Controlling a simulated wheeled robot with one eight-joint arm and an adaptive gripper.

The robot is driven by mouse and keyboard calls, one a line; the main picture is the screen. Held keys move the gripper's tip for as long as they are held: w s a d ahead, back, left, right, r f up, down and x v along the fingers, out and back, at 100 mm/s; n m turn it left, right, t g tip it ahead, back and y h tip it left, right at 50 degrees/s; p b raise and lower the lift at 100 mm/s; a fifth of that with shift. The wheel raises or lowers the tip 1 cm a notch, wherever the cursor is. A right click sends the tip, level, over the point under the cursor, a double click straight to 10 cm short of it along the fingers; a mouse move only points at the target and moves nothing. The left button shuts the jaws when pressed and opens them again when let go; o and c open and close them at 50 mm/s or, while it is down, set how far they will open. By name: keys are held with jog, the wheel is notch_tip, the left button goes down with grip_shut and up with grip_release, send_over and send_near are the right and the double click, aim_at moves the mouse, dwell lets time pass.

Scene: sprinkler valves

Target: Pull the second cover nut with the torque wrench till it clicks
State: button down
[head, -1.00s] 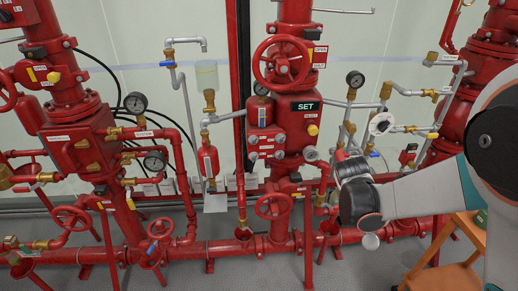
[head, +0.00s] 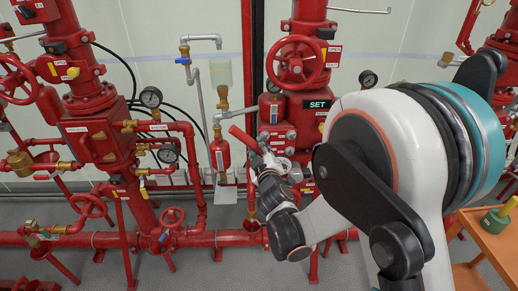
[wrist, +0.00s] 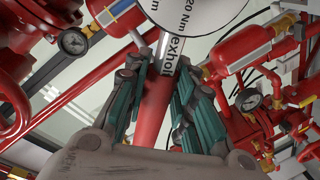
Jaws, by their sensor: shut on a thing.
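The torque wrench shows as a red handle (head: 243,138) that sticks out up and to the left of my gripper (head: 262,165) in the head view. In the wrist view my gripper (wrist: 158,95) is shut on the red handle (wrist: 152,112), with a finger on each side. A grey shaft with lettering and a white round part marked "20 Nm" (wrist: 195,12) lie beyond the fingers. The red valve cover (head: 277,112) of the middle riser stands just behind the wrench, with silver cover nuts (head: 290,135) at its front. Whether the wrench sits on a nut is hidden.
A red cylinder (head: 220,155) hangs left of the gripper. Gauges and pipes crowd both sides. An orange stool (head: 490,235) with a green-and-yellow item stands at right.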

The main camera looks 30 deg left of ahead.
jog(key=shift+s, duration=0.1)
dwell(0.5)
jog(key=r+b+x, duration=0.1)
jog(key=x, duration=0.5)
jog(key=shift+w, duration=0.55)
jog(key=shift+d+b, duration=0.1)
jog(key=shift+b, duration=0.6)
dwell(0.9)
jog(key=shift+x, duration=1.15)
dwell(0.3)
jog(key=shift+w+d+r+m, duration=0.4)
jog(key=shift+d+r, duration=0.2)
jog(key=shift+w+d+r, duration=0.15)
jog(key=shift+d+r, duration=0.05)
dwell(0.3)
jog(key=shift+w+d+r+m+y, duration=0.3)
jog(key=shift+w+d+r+m, duration=0.05)
jog(key=shift+d+r+m, duration=0.25)
dwell(0.6)
